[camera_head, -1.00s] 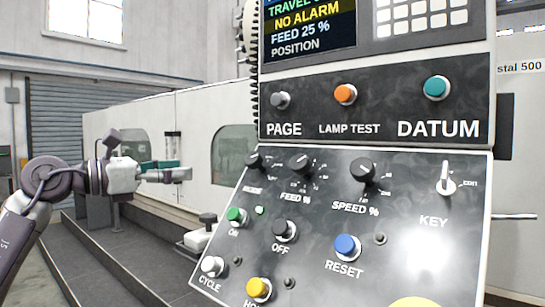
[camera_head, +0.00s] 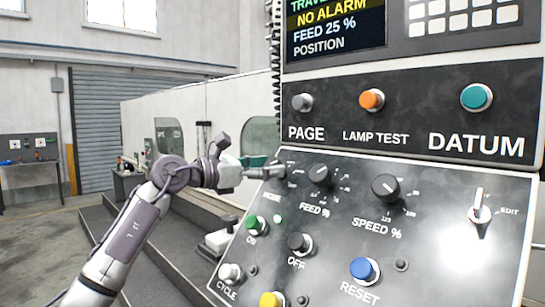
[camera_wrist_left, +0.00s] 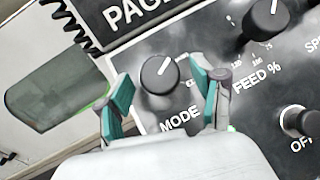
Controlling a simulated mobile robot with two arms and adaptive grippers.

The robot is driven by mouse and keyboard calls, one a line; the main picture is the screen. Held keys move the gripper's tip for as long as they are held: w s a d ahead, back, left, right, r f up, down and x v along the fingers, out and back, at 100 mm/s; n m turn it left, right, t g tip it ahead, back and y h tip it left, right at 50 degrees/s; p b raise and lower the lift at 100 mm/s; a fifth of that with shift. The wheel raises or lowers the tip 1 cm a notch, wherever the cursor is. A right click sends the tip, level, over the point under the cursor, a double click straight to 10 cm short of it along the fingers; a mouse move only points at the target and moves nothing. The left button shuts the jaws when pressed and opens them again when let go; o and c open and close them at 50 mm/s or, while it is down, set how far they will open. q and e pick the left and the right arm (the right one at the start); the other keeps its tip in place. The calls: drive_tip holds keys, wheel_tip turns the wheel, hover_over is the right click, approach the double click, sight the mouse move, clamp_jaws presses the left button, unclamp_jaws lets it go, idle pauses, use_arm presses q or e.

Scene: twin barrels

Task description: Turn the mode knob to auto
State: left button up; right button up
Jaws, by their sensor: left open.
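The mode knob (camera_wrist_left: 160,76) is a round black knob with a white pointer line, above the MODE label on the sloped black control panel (camera_head: 330,255). In the left wrist view its line points up and to the right; the position labels beside it are partly hidden by a finger. My left gripper (camera_wrist_left: 170,90) is open, its teal-padded fingers on either side of the knob. I cannot tell whether they touch it. In the head view the left gripper (camera_head: 268,171) reaches the panel's upper left corner and largely covers the mode knob. My right gripper is not in view.
Close by are the FEED % knob (camera_head: 319,174), SPEED % knob (camera_head: 385,187), green ON button (camera_head: 256,225) and OFF button (camera_head: 299,243). The PAGE button (camera_head: 302,102) is on the panel above. A key switch (camera_head: 480,208) is at right. Open floor lies at left.

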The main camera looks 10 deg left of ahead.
use_arm(q)
drive_tip(key=shift+w+d, duration=0.5)
drive_tip(key=c, duration=0.9)
drive_tip(key=shift+c, duration=1.2)
